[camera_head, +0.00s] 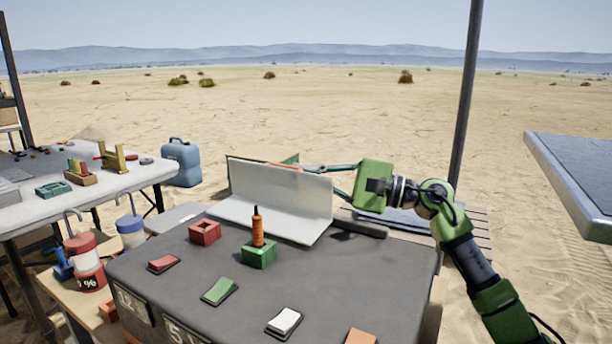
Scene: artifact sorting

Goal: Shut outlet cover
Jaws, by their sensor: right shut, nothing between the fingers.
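A white L-shaped panel (285,195), which looks like the outlet cover, stands raised at the back of a dark grey power box (190,265). Its tall face is upright, and its other face lies low toward the front. My right gripper (304,168) comes in from the right, shut and empty, with its thin fingers along the panel's top edge. I cannot tell whether they touch it. An orange plug (257,228) stands upright in a green socket (259,254) in front of the panel. A red socket (205,232) beside it is empty. My left gripper is not in view.
Red (164,264), green (220,291) and white (284,322) switches line the box's front. A white table (40,212) with small objects stands at left. A blue jug (181,162) stands behind. A pole (467,90) rises behind my right arm.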

